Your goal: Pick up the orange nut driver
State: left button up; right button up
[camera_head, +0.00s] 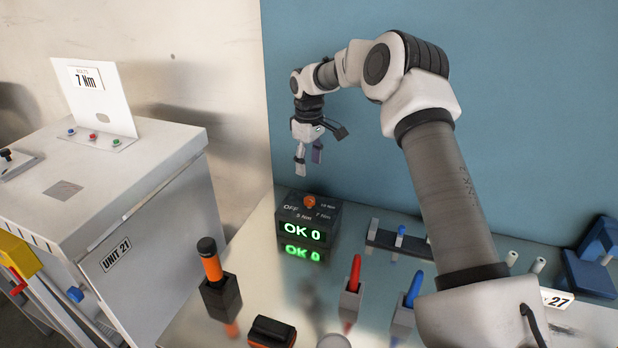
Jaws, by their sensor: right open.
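The orange nut driver (210,260) stands upright in a dark block holder (220,296) on the shiny metal table, left of centre. It has an orange shaft and a black top. My right gripper (308,164) is open and empty, fingers pointing down, above the table's back edge and behind the display box. It is well apart from the nut driver, up and to the right of it. My left gripper is not in view.
A display box (305,231) reading "OK 0" stands between gripper and driver. Red (355,273) and blue (413,289) handled tools stand in holders to the right. A black and orange object (270,332) lies in front. A white cabinet (120,190) borders the left.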

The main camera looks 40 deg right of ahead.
aim_at(207, 246)
jog(key=k+j, duration=0.6)
jog(key=j, duration=0.15)
jog(key=k+j, duration=0.55)
jog(key=j, duration=0.15)
